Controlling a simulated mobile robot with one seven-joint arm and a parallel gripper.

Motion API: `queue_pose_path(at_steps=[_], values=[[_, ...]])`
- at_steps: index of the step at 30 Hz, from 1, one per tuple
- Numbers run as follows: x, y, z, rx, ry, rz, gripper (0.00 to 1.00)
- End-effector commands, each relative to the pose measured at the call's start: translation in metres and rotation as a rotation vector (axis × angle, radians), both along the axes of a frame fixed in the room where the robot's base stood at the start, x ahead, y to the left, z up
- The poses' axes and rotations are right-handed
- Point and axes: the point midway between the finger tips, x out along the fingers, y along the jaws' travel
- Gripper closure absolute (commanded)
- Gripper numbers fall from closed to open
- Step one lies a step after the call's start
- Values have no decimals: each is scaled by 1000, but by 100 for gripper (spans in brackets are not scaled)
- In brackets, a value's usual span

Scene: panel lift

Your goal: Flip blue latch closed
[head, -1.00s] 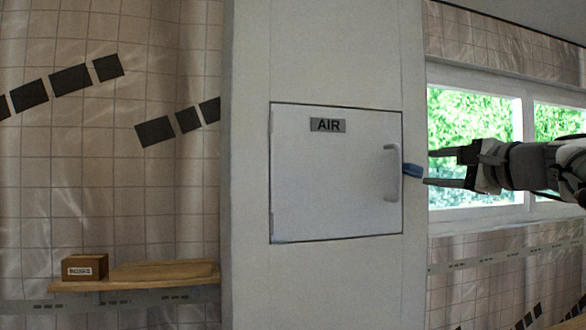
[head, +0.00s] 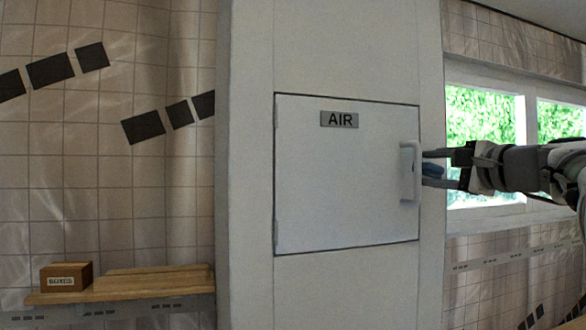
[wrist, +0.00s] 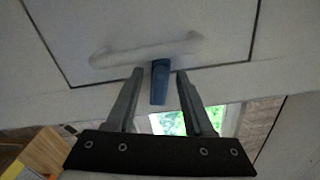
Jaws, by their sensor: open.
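The blue latch (wrist: 159,82) sits at the edge of the white AIR panel (head: 345,210), just beside its handle (head: 409,172). In the wrist view it lies between my two open fingers, with a gap on each side. In the head view the blue latch (head: 432,169) shows between the fingers, partly covered by them. My gripper (head: 432,169) is open and reaches in from the right, its fingertips close to the panel's right edge. The panel looks closed, flush with the white column. Whether the fingertips touch the column cannot be told.
A wooden shelf (head: 150,284) with a small brown box (head: 66,277) is at the lower left. A window (head: 485,140) is behind my arm on the right. The panel handle also shows in the wrist view (wrist: 145,50), just beyond my fingertips.

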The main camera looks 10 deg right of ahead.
Motion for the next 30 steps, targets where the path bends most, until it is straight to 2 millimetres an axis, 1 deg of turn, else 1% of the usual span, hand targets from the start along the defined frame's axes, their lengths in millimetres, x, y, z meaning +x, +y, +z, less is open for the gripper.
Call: queue_pose_path(at_steps=[13, 14, 15, 17, 18, 22, 23, 30], values=[[0, 0, 0, 0, 0, 0, 48], [0, 0, 0, 0, 0, 0, 49], [0, 0, 0, 0, 0, 0, 56], [0, 0, 0, 0, 0, 0, 67], [0, 0, 0, 0, 0, 0, 74], [0, 0, 0, 0, 0, 0, 98], [0, 0, 0, 0, 0, 0, 100], [0, 0, -2, -8, -1, 0, 100]])
